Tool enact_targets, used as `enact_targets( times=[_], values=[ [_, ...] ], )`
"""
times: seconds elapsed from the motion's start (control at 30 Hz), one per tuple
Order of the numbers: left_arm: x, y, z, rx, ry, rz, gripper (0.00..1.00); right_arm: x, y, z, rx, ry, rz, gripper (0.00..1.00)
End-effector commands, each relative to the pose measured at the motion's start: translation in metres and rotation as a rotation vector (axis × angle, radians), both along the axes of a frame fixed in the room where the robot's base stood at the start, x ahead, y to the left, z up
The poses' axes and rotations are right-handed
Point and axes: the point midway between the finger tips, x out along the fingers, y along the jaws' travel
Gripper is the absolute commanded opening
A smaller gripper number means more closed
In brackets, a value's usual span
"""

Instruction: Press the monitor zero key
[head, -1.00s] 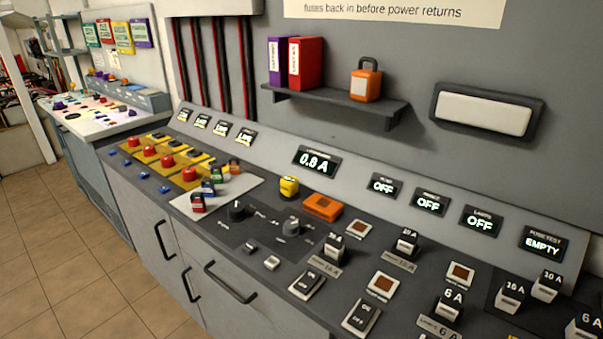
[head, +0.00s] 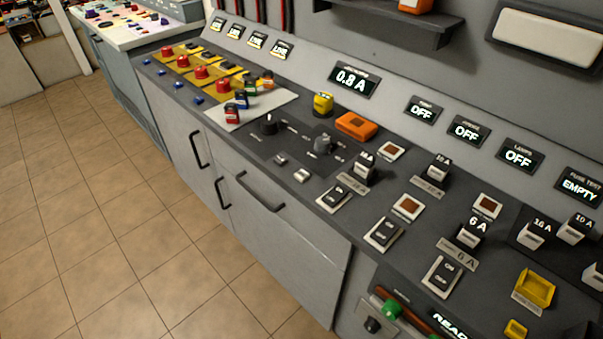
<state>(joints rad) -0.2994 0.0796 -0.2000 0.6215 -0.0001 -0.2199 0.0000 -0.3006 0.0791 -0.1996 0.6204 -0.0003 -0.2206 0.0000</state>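The monitor display (head: 354,80) reads 0.8 A on the sloped back panel of the console. Below it on the dark console top are a black knob (head: 268,125) and a grey knob (head: 323,144). In front of the knobs sit two small light keys, one to the left (head: 280,159) and one to the right (head: 302,174). Their labels are too small to read, so I cannot tell which is the zero key. Neither of my grippers is in view.
An orange box (head: 356,126) and a yellow object (head: 323,103) stand behind the knobs. Rocker switches (head: 336,195) and fuses (head: 469,234) fill the right. Red buttons (head: 201,72) are at left. Cabinet doors (head: 265,215) face clear tiled floor (head: 130,240).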

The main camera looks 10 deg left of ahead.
Motion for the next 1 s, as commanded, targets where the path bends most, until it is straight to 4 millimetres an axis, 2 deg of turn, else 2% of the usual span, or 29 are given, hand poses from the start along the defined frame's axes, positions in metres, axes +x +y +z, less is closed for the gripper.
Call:
enact_targets(
  times=[0.07,0.37,1.0],
  values=[
    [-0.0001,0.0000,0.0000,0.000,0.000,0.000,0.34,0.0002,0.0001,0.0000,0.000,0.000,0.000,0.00],
    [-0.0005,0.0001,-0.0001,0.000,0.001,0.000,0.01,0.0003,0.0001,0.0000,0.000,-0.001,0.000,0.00],
    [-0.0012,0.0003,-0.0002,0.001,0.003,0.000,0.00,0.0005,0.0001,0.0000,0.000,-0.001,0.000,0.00]
  ],
)
